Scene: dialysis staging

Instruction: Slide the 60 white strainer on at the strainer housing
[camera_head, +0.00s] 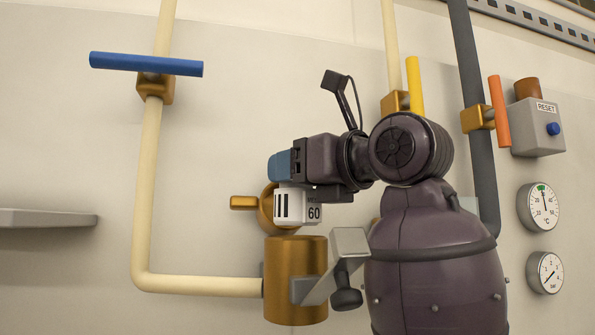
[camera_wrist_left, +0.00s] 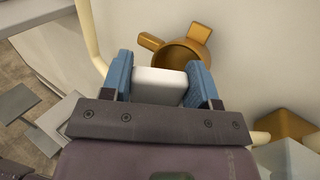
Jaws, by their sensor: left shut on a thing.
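The white strainer (camera_head: 298,205) shows black bars and the number 60. My left gripper (camera_head: 280,166) is shut on it; its blue fingers grip the strainer's two sides in the left wrist view (camera_wrist_left: 162,80). A brass round fitting with lugs (camera_head: 266,212), which looks like the strainer housing, is partly hidden behind the strainer in the head view. In the left wrist view its open round mouth (camera_wrist_left: 185,53) lies just beyond the strainer. I cannot tell whether the two touch. The strainer's far end is hidden in the wrist view. My right gripper is not in view.
A brass cylinder (camera_head: 296,258) with a grey bracket and black knob (camera_head: 346,297) stands just below the strainer. A blue-handled valve (camera_head: 146,64) is at upper left. Yellow (camera_head: 415,86) and orange (camera_head: 499,110) handles, a reset box and gauges (camera_head: 544,208) are at right.

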